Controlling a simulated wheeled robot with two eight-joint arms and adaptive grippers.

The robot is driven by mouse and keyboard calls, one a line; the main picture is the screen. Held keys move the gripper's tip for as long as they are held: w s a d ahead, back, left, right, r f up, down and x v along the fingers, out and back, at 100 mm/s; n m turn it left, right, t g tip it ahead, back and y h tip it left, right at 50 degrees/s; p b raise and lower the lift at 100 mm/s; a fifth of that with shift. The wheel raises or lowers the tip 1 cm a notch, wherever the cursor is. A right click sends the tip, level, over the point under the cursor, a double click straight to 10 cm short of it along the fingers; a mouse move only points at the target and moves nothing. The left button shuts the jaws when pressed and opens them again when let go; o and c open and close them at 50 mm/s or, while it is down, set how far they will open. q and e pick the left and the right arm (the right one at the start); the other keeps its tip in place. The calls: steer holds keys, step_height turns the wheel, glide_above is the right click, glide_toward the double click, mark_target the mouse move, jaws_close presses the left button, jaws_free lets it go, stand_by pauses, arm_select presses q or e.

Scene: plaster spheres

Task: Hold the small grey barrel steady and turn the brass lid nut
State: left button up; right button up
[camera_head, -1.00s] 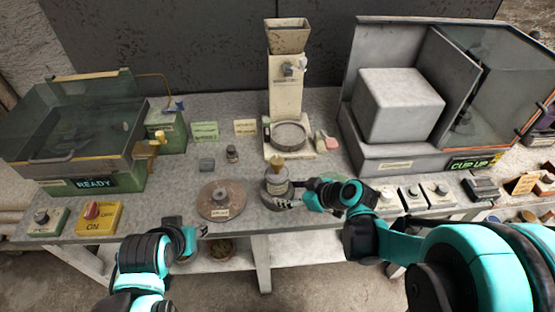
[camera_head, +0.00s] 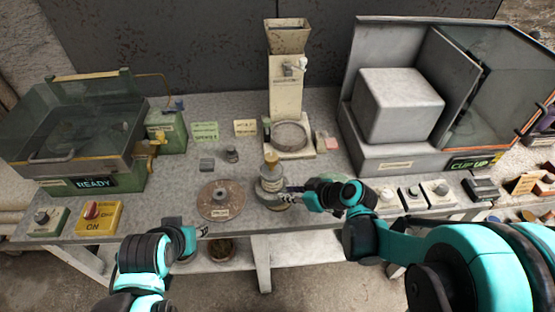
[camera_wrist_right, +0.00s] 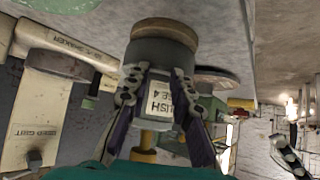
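The small grey barrel (camera_head: 270,184) is upright near the table's front edge, with the brass lid nut (camera_head: 271,158) on top. My right gripper (camera_head: 284,195) reaches it from the right. In the right wrist view the barrel (camera_wrist_right: 160,58) appears upside down between the two fingers of my right gripper (camera_wrist_right: 155,88), which press on its sides around a white label. The brass nut (camera_wrist_right: 146,140) shows below it there. The barrel seems lifted slightly off a round pad (camera_head: 283,206). My left gripper (camera_head: 201,231) is at the front edge, apart from the barrel; its finger opening is unclear.
A brown round disc (camera_head: 222,200) lies just left of the barrel. A cream dispenser (camera_head: 284,85) stands behind, with a round pan (camera_head: 290,135) at its foot. A green glass-lidded box (camera_head: 70,130) is at left, a grey cabinet (camera_head: 390,155) at right.

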steer(key=v, duration=1.2)
steer(key=c, duration=0.5)
steer(key=shift+w+a+r+p, duration=0.1)
steer(key=shift+w+r+p, duration=0.1)
steer(key=shift+p, duration=0.1)
jaws_close()
steer(key=w+a+n+g+h+p, duration=0.25)
steer(key=w+a+g+p, duration=0.2)
steer(key=w+p, duration=0.35)
steer(key=shift+n+t+y, duration=0.25)
steer(key=shift+n+y, duration=0.1)
steer(key=shift+y, duration=0.2)
steer(key=f+b, duration=0.2)
steer(key=f, duration=0.1)
steer(key=f+b, duration=0.2)
steer(key=f, duration=0.1)
steer(key=shift+s+a, duration=0.2)
steer(key=shift+r, duration=0.1)
